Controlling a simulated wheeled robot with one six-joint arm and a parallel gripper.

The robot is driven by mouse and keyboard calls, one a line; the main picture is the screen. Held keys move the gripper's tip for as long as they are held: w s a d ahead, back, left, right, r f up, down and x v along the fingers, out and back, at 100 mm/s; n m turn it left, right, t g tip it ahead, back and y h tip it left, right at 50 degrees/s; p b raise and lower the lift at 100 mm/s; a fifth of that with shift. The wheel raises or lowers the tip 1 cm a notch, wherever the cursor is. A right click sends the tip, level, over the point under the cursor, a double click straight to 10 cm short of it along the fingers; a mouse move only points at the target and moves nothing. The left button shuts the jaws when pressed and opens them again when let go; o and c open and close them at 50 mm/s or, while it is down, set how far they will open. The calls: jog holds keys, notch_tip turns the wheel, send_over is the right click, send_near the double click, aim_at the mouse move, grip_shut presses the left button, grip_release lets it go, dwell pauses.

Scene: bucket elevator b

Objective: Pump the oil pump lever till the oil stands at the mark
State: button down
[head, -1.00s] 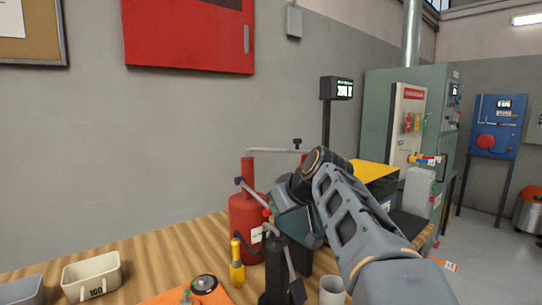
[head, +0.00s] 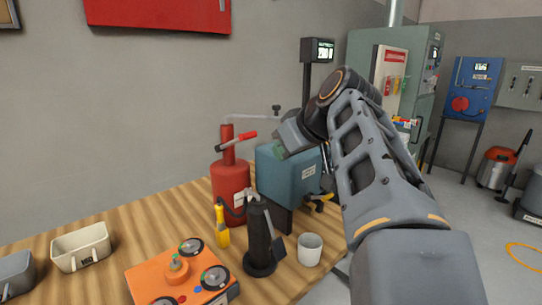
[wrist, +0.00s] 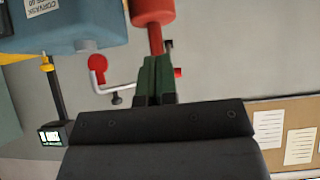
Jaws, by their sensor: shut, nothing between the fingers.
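The oil pump (head: 230,185) is a red cylinder with a narrower neck on the wooden bench; it hangs inverted at the top of the wrist view (wrist: 152,10). Its lever (head: 236,141) has a red grip and tilts slightly up to the right. A pale outlet pipe runs right from the neck above the blue housing (head: 285,178). My gripper (head: 281,153) is shut and empty, right of the lever and apart from it in the head view. Its green fingers (wrist: 157,78) meet in the wrist view. I cannot make out the oil level or its mark.
A black can (head: 260,240), a yellow-handled tool (head: 222,226) and a white cup (head: 310,249) stand before the pump. An orange control box (head: 172,278) and bins are left. A display (head: 318,50) stands behind; its text is unreadable.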

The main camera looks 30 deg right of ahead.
jog(key=shift+v, duration=1.15)
jog(key=shift+f, duration=0.1)
